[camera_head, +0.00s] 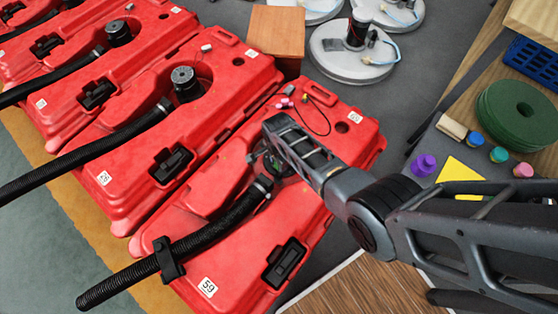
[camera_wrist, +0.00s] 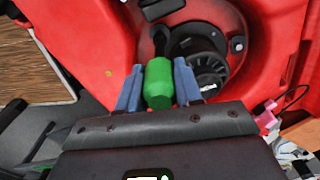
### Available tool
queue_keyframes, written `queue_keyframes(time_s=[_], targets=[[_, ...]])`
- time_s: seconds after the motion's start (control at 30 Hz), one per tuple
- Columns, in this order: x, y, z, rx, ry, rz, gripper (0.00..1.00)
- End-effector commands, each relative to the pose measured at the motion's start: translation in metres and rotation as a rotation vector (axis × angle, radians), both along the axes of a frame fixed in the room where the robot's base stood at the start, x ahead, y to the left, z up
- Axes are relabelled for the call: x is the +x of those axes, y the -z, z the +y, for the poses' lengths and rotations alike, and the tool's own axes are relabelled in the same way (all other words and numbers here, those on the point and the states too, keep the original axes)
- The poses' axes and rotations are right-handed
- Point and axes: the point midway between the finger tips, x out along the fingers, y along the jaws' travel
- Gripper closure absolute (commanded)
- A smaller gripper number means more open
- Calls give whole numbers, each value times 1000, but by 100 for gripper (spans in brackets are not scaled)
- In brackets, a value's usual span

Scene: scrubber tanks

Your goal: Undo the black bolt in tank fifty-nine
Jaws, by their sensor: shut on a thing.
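Tank fifty-nine is the red tank (camera_head: 225,255) nearest me, with the label "59" on its front corner. My gripper (camera_wrist: 158,84), with blue fingers, is shut on a green tool (camera_wrist: 159,82) like a socket or driver. The tool's dark far end points into the tank's recess. A round black motor (camera_wrist: 208,75) sits there, just beyond the fingers. I cannot tell whether the tool touches anything. The black bolt cannot be made out; the tool may hide it. In the head view my arm covers most of the recess.
A black hose (camera_head: 205,235) lies across tank fifty-nine. Similar red tanks (camera_head: 130,150) stand to the left. A pink connector (camera_wrist: 267,115) and a thin cable lie near the recess. At right, a bench holds coloured caps, a purple piece (camera_head: 423,165) and green discs (camera_head: 515,112).

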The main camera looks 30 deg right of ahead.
Motion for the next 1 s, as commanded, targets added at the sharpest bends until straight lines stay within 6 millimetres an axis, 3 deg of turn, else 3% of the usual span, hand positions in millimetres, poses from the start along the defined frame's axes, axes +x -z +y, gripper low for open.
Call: queue_keyframes(time_s=[0.13,0.3,1.0], targets=[[0,0,1,1,172,0,100],[0,0,0,0,262,0,100],[0,6,0,0,261,0,100]])
